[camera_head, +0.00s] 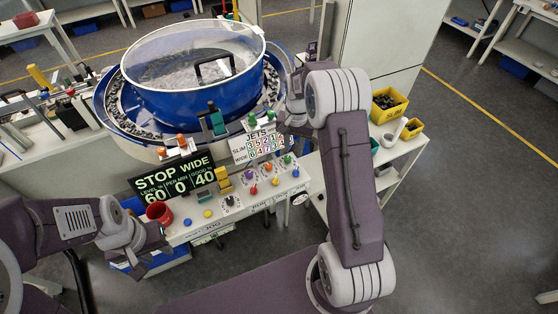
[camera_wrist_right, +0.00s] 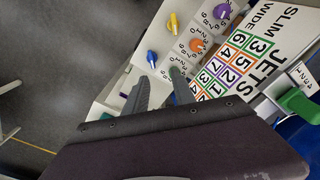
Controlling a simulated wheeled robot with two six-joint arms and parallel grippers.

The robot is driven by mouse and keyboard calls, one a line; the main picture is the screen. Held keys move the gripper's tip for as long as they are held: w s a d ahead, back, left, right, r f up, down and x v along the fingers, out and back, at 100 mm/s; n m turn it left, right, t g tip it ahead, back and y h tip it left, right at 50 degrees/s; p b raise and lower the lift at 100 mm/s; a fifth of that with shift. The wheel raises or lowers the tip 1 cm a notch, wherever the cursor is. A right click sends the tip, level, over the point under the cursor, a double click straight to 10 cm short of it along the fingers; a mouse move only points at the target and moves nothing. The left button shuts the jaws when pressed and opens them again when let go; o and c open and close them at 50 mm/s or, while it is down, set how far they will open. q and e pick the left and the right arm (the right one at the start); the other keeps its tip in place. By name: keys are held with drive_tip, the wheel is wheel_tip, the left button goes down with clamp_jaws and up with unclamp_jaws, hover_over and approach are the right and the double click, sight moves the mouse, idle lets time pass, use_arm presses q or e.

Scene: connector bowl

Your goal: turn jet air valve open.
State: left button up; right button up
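The control panel (camera_head: 240,200) carries several coloured knobs and the JETS sign (camera_head: 262,146). Which part is the jet air valve is not labelled legibly. Green-handled parts (camera_head: 269,116) stand above the sign; a green handle (camera_wrist_right: 298,104) shows large at the right of the right wrist view. A green knob (camera_wrist_right: 175,73) on the panel is partly covered by one finger of my right gripper (camera_wrist_right: 160,81). That gripper's fingers are apart with nothing clearly between them; in the head view my arm hides them. My left gripper (camera_head: 152,255) is open and empty, below and left of the panel.
The blue bowl (camera_head: 190,100) with a clear cover stands behind the panel. Yellow bins (camera_head: 388,105) stand on the right-hand table. A blue crate (camera_head: 150,262) is below my left gripper.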

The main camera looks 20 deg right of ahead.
sight(296, 169)
drive_tip(key=f, duration=0.3)
drive_tip(key=s+f+p, duration=0.1)
drive_tip(key=f, duration=0.6)
drive_tip(key=shift+s+d+p, duration=0.25)
drive_tip(key=shift+d+p, duration=0.1)
drive_tip(key=shift+d, duration=0.05)
clamp_jaws()
